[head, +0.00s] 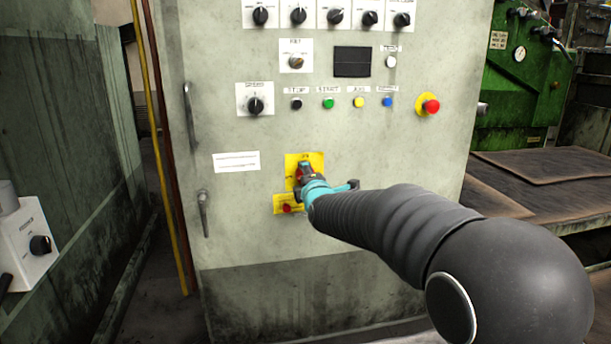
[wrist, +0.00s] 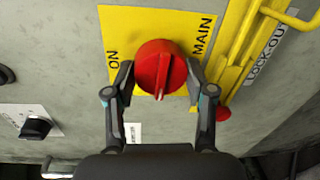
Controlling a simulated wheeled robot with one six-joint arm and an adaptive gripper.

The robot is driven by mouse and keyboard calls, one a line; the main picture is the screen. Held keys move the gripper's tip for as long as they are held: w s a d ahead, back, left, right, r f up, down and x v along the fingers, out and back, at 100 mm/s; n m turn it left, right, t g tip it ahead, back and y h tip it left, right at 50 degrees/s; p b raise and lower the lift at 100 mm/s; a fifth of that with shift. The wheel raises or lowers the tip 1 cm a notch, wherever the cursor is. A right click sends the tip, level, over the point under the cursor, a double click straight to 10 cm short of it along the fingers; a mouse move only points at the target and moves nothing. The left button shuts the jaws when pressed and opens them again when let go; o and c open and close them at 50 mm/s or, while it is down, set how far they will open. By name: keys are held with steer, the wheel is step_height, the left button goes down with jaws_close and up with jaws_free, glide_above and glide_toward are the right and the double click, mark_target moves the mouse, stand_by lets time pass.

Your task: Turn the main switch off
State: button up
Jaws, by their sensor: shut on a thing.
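The main switch (wrist: 152,66) is a round red knob with a raised grip on a yellow plate (wrist: 125,22). In the wrist view its grip runs roughly up and down, with the ON mark to the left and MAIN to the right. In the head view the yellow plate (head: 318,158) sits low on the grey cabinet front, and the knob is mostly hidden by my gripper (head: 303,180). In the wrist view my gripper (wrist: 160,78) has one finger on each side of the red knob and is shut on it.
A yellow lock-out bar (wrist: 238,50) with a red knob (wrist: 222,113) lies beside the switch plate. A black dial (wrist: 35,128) is on the other side. Higher on the cabinet are buttons and a red emergency stop (head: 431,106). Cabinet handles (head: 203,212) stand out at the left.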

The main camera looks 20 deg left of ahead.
steer(key=shift+a+r, duration=0.1)
stand_by(0.5)
steer(key=o, duration=1.2)
steer(key=shift+s, duration=0.1)
steer(key=shift+c, duration=0.2)
steer(key=v, duration=1.2)
